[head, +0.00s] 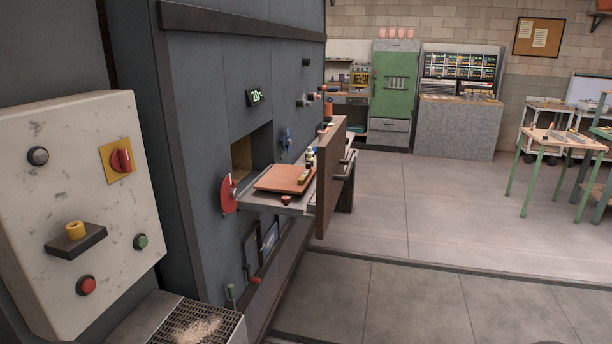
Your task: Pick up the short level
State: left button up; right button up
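Neither of my grippers is in view. I cannot pick out the short level with certainty. A small yellowish bar (304,177) lies at the right edge of a reddish-brown board (278,179) on the shelf that sticks out from the grey wall unit. It is too small to tell whether it is a level. Some thin objects (566,137) lie on a green-legged table at the far right, also too small to name.
A white control box (80,210) stands close at left, with a grate (195,326) below it. A brown panel (329,180) stands upright at the shelf's right end. A green cabinet (395,80) and grey counter (457,128) stand at the back. The middle floor (440,215) is clear.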

aim_at(306, 173)
jog(key=u, duration=1.45)
jog(key=i, duration=0.1)
jog(key=z, duration=3.2)
jog(key=i, duration=3.9)
jog(key=u, duration=1.95)
